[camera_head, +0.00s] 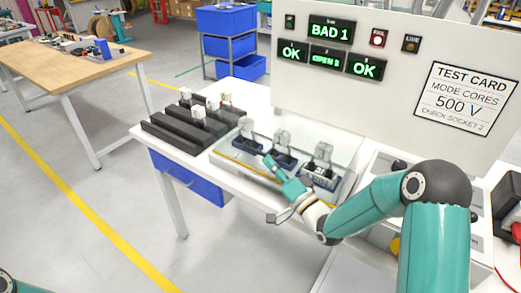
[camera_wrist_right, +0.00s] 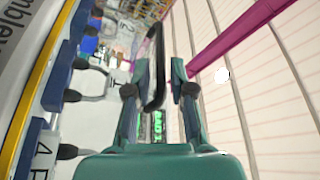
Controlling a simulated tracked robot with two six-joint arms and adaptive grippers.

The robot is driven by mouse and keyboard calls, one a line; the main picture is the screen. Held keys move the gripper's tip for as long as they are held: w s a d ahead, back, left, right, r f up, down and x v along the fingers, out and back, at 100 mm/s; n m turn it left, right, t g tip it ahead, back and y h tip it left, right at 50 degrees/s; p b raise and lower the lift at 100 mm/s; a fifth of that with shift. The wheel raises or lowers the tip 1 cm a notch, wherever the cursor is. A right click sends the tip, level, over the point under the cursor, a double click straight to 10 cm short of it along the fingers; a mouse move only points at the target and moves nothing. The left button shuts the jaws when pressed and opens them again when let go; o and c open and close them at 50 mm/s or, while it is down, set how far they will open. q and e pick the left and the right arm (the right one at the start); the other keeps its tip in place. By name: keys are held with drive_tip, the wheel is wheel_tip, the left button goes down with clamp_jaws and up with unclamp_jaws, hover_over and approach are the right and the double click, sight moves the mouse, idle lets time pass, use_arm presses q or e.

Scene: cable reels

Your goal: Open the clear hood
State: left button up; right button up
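The clear hood (camera_head: 343,150) is a see-through cover over the tester's row of sockets, below the white display panel; its edges are faint, and it looks down. My right gripper (camera_head: 270,163) reaches over the front of the tester, its fingertips near the middle socket. In the right wrist view its two fingers (camera_wrist_right: 160,78) are apart. My left gripper is out of view.
A black rack (camera_head: 185,128) with several white connectors stands left of the sockets. The display panel (camera_head: 400,70) rises behind and reads BAD 1, OK, OPEN 2, OK. In the right wrist view a magenta bar (camera_wrist_right: 235,35) crosses at upper right. A wooden table (camera_head: 75,65) stands far left.

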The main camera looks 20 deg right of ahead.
sight(263, 153)
drive_tip(key=shift+p+x, duration=0.5)
drive_tip(key=shift+x, duration=1.75)
clamp_jaws()
